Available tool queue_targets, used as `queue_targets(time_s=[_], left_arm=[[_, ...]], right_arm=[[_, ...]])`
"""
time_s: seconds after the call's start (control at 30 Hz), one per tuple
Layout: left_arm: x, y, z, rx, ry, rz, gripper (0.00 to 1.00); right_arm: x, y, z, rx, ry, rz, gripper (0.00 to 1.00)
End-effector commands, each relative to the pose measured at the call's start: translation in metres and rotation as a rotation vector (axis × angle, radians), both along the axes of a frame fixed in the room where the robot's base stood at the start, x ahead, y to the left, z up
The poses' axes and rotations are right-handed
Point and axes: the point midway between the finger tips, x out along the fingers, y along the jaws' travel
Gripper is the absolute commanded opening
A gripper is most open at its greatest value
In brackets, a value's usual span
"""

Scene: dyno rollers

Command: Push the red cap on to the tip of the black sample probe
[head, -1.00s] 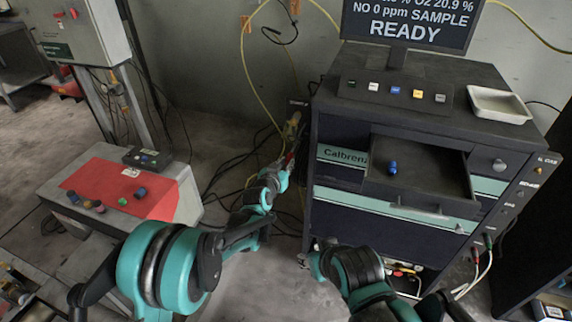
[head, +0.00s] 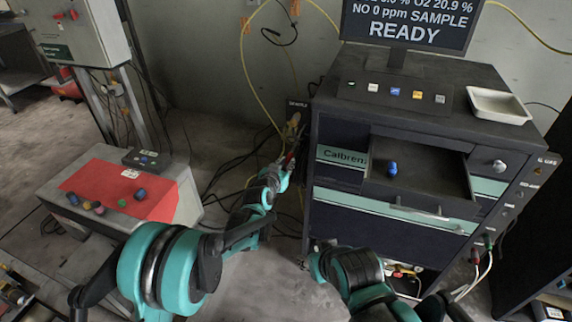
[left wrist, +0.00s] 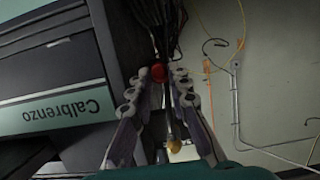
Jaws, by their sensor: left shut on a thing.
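My left gripper (left wrist: 158,80) is shut on the red cap (left wrist: 158,72), which sits between the fingertips in the left wrist view. In the head view the left gripper (head: 290,162) is beside the left side of the dark cabinet, just below a yellow fitting (head: 293,124). The cap is small and mostly covered by the fingers there. I cannot clearly make out the black sample probe or its tip among the dark cables, nor tell whether the cap touches it. My right arm enters at the bottom, but its gripper is not in view.
The cabinet (head: 335,205) stands close on the right, with an open drawer (head: 430,185) holding a blue cap (head: 392,168). Black cables (head: 228,160) hang behind the left gripper. A bench with a red mat (head: 105,178) and several coloured caps is at left.

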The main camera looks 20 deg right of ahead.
Motion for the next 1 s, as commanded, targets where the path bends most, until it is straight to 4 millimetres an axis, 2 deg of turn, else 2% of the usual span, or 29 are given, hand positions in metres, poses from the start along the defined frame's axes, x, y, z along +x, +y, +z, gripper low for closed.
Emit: queue_targets(time_s=[1.0], left_arm=[[0.0072,-0.0049,0.0018,0.000,0.000,0.000,0.00]], right_arm=[[0.0000,0.0000,-0.0016,0.000,0.000,0.000,0.40]])
